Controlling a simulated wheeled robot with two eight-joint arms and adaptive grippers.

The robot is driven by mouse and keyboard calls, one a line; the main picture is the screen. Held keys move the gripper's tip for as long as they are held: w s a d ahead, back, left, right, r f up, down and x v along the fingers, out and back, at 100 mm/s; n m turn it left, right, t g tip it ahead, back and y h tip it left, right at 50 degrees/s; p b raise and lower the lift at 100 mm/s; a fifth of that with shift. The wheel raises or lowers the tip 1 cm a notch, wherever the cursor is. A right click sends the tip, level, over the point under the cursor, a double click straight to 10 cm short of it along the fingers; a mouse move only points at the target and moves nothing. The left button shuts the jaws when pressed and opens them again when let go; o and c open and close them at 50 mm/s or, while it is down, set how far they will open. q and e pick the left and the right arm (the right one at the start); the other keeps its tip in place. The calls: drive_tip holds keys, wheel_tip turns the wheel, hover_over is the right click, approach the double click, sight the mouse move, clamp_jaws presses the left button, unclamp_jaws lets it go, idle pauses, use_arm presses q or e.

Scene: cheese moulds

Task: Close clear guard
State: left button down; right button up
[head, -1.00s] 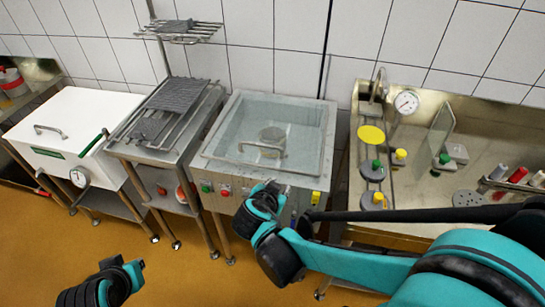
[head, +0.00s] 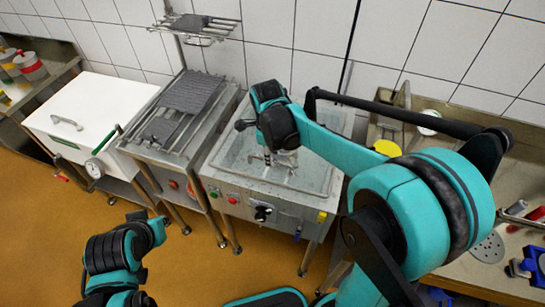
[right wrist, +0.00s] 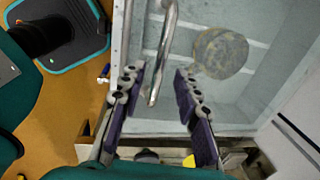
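The clear guard (head: 312,174) is a see-through pane over the steel basin of the middle machine (head: 270,212). It looks flat or nearly so; I cannot tell if it is fully down. Its curved metal handle (right wrist: 163,45) shows in the right wrist view, with a round mottled thing (right wrist: 220,53) beneath the pane. My right gripper (right wrist: 160,95) is open, one finger on each side of the handle's near end; contact is unclear. In the head view my right gripper (head: 280,162) is over the guard, partly hiding it. My left gripper (head: 157,230) is low at left, away from the guard; its fingers are unclear.
A rack table with grey grids (head: 190,92) stands left of the machine, and a white lidded box (head: 90,115) is further left. A steel bench with a yellow disc (head: 387,148) and small tools is at right. Open floor (head: 60,230) lies in front.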

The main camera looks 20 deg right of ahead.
sight(272, 169)
drive_tip(key=shift+f, duration=0.5)
drive_tip(key=shift+c, duration=0.2)
clamp_jaws()
drive_tip(key=shift+s+a+f+t+h+b, duration=0.1)
drive_tip(key=shift+s+f+t+h+b, duration=0.1)
drive_tip(key=shift+f+b, duration=0.5)
drive_tip(key=shift+s+a+f+t+h+b, duration=0.15)
drive_tip(key=shift+f+b, duration=0.25)
drive_tip(key=shift+f, duration=0.6)
drive_tip(key=shift+s, duration=0.1)
drive_tip(key=shift+o, duration=0.2)
unclamp_jaws()
